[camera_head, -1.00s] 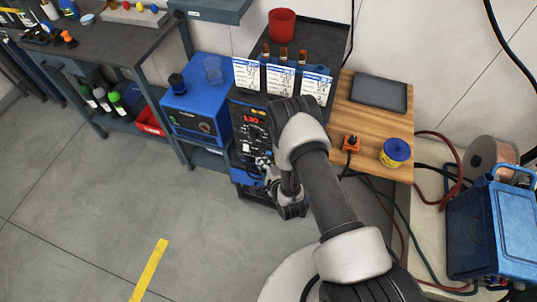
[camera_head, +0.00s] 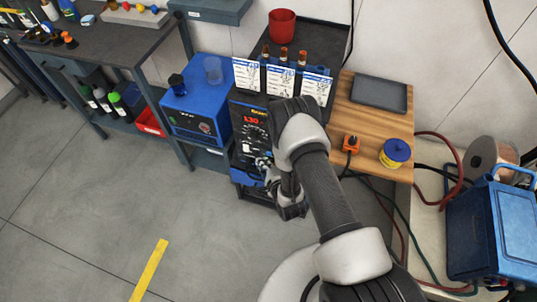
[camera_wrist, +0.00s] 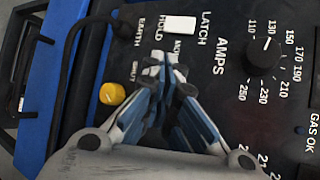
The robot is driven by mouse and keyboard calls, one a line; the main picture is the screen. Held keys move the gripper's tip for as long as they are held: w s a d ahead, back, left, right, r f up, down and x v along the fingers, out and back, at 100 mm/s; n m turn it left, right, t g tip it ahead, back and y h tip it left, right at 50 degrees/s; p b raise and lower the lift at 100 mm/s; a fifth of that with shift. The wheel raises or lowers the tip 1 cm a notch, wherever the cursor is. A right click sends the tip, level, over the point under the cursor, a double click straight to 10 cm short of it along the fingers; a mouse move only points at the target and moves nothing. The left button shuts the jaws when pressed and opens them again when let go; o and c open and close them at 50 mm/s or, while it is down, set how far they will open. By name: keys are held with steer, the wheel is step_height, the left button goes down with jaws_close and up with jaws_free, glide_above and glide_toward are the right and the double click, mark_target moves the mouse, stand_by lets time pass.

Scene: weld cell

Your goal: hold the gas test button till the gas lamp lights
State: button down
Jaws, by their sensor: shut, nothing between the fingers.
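The welder's dark front panel (camera_head: 250,122) shows a red 130 display in the head view, partly hidden by my arm. In the wrist view are an AMPS dial (camera_wrist: 265,46), a white rocker switch (camera_wrist: 180,24) by LATCH and HOLD, and a round yellow knob or button (camera_wrist: 112,93). My gripper (camera_wrist: 166,68) is shut and empty, its tips over the panel between the yellow part and the dial. A pale part shows at the tips; contact cannot be told. A GAS OK label (camera_wrist: 300,139) is at right; no lit lamp is clear. I cannot identify the gas test button.
A blue box-shaped unit (camera_head: 196,112) stands left of the welder. Three white cards (camera_head: 281,78) stand above the panel. A wooden top (camera_head: 352,112) at right holds a grey tray (camera_head: 379,93) and a blue-lidded yellow tub (camera_head: 396,153). The floor at left is open.

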steer(key=shift+w, duration=0.1)
steer(key=shift+w+d, duration=0.15)
steer(key=shift+w, duration=0.15)
steer(key=shift+w+d+b, duration=0.15)
steer(key=shift+w+b, duration=0.25)
steer(key=shift+w, duration=0.05)
stand_by(2.7)
steer(key=shift+s, duration=0.1)
steer(key=shift+s+a, duration=0.3)
steer(key=shift+s, duration=0.45)
steer(key=shift+s, duration=0.1)
steer(key=s, duration=0.1)
steer(key=s+a+p, duration=0.1)
steer(key=s, duration=0.2)
steer(key=shift+s+a, duration=0.25)
steer(key=shift+a, duration=0.1)
stand_by(0.3)
